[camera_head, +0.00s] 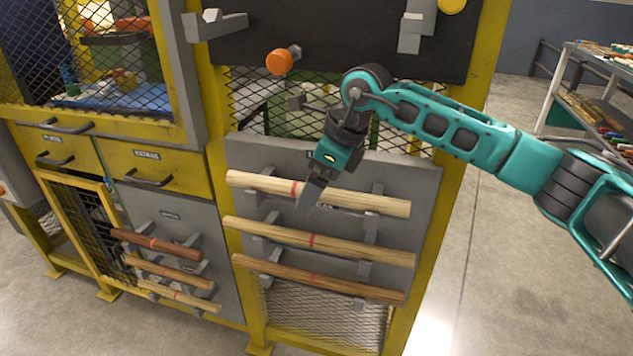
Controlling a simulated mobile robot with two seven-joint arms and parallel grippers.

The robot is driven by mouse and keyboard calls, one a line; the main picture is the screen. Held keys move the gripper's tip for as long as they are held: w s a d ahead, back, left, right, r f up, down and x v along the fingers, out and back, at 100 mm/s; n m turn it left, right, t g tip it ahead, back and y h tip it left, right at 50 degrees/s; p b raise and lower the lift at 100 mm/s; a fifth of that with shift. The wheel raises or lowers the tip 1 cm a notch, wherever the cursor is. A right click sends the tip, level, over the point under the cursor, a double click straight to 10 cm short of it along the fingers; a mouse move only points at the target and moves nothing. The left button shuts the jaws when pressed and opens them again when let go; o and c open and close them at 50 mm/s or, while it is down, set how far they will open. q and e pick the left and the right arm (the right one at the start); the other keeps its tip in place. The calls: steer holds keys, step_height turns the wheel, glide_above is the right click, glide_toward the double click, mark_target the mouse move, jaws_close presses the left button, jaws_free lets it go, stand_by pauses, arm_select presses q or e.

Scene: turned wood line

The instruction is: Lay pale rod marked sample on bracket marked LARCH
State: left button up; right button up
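My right gripper (308,202) hangs in front of the top pale rod (365,202) on the right grey panel; whether it touches the rod or is open cannot be told. That rod lies across grey brackets and has a red band left of the gripper. Below it lie another pale rod (270,230) and a browner rod (350,287), also red-banded. The words LARCH and sample are not readable. My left gripper is not in view.
A lower left panel (205,232) holds three shorter rods: reddish-brown (130,237), tan (190,279) and pale (195,304). Yellow frame posts (435,250) and wire mesh surround the panels. An orange knob (279,62) juts out above.

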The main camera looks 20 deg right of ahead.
mark_target(383, 198)
stand_by(0.4)
steer(key=v, duration=0.3)
steer(key=shift+r+p, duration=0.1)
steer(key=shift+p, duration=0.2)
steer(key=s+d, duration=0.2)
steer(key=d, duration=0.1)
steer(key=s+d, duration=0.2)
steer(key=d, duration=0.1)
steer(key=s+d, duration=0.2)
steer(key=d, duration=0.2)
steer(key=shift+s, duration=0.35)
